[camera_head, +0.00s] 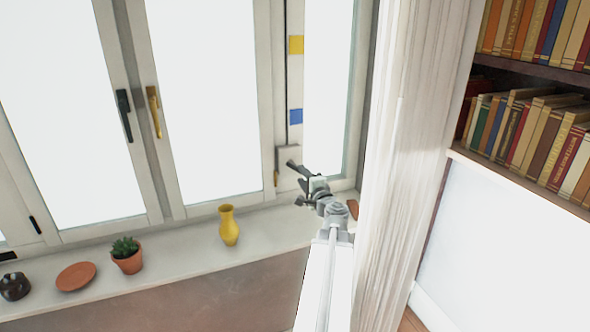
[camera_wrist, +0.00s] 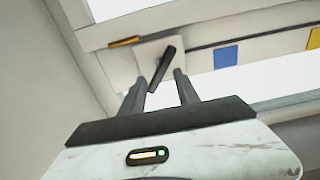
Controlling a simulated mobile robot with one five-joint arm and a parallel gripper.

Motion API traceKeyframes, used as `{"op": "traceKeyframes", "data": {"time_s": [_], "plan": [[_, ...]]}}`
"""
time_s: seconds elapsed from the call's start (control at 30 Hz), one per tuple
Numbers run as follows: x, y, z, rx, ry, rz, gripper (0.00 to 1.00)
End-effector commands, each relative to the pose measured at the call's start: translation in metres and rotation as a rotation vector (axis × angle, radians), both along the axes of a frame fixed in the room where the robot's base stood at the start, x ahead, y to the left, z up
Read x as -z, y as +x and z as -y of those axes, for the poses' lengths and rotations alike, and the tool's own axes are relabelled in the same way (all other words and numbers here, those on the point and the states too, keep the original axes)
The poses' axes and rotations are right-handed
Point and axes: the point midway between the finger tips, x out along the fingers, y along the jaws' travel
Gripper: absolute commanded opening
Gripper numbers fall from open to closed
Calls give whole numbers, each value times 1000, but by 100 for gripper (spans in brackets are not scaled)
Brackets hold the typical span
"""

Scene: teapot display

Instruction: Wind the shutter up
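The winder is a pale box (camera_head: 286,160) low on the window frame, with a dark crank handle (camera_wrist: 163,69) that slants across it in the wrist view. My gripper (camera_wrist: 160,90) is open, with its two dark fingers apart. The free end of the handle shows between the fingertips in the wrist view; I cannot tell whether they touch it. In the head view my gripper (camera_head: 300,183) is close below the box and partly hides the handle. No shutter slats can be made out; the panes are bright white.
A strip above the winder bears a yellow square (camera_head: 296,44) and a blue square (camera_head: 295,116). A yellow vase (camera_head: 228,226), potted plant (camera_head: 127,256), terracotta saucer (camera_head: 76,276) and dark pot (camera_head: 14,287) stand on the sill. A white curtain (camera_head: 405,150) hangs close right of my arm.

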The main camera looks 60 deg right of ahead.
Motion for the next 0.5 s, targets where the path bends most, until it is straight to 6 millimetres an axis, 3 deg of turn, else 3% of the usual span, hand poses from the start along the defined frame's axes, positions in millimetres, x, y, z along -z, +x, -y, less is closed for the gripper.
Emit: {"op": "traceKeyframes", "data": {"time_s": [0.5], "plan": [[-1,1,1,4,-1371,-1020,38]]}}
